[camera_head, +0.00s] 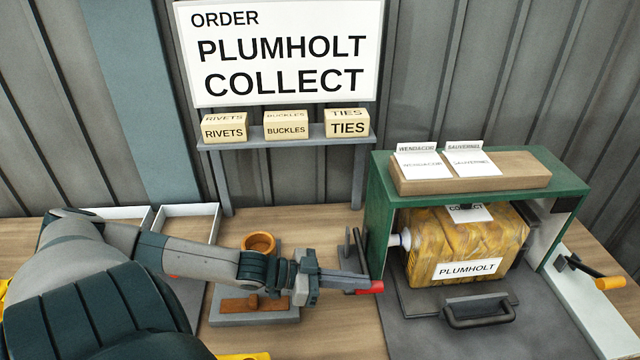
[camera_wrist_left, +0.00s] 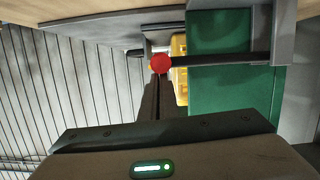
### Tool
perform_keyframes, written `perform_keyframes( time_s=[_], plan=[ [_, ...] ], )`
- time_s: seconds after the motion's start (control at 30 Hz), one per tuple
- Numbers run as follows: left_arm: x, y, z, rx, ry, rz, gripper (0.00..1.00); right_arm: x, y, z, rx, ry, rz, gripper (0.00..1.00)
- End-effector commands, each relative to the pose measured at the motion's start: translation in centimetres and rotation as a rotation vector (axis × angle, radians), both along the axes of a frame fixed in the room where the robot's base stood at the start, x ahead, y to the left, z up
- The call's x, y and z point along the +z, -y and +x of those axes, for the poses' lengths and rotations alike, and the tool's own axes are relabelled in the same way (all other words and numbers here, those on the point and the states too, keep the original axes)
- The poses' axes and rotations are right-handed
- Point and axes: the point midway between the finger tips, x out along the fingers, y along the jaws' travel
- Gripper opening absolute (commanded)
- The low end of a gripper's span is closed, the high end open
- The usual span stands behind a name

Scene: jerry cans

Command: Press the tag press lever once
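A dark lever with a red grip (camera_head: 370,287) sits just left of the green frame (camera_head: 380,190); no label marks it as the tag press lever. Its red end (camera_wrist_left: 160,63) shows in the left wrist view just beyond my fingertips. My left gripper (camera_head: 340,282) points right, with its fingertips close to the red grip; contact cannot be told. The fingers look shut together, with nothing visible between them. A yellow jerry can (camera_head: 465,240) labelled PLUMHOLT lies inside the green frame, with a white tag at its top. My right gripper is out of view.
A second lever with an orange handle (camera_head: 609,283) is at the frame's right. A grey handle (camera_head: 478,311) stands in front of the can. An orange ring (camera_head: 259,242) is behind my left wrist. Small boxes stand on the shelf (camera_head: 285,137) below the order sign (camera_head: 280,55).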

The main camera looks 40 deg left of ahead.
Motion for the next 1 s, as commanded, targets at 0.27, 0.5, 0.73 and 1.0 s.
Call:
perform_keyframes(
  time_s=[0.27,0.5,0.73,1.0],
  plan=[
    [4.3,0.1,0.7,-0.001,0.014,-0.004,0.00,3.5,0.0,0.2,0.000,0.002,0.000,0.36],
    [3.9,-1.3,-0.9,-0.001,0.012,-0.003,0.00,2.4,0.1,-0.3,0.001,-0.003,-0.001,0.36],
    [4.5,-2.4,-2.2,0.000,0.013,-0.005,0.00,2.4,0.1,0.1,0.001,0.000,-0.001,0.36],
    [5.1,-3.6,-3.6,-0.001,0.014,-0.006,0.00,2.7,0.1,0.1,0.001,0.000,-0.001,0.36]
  ],
)
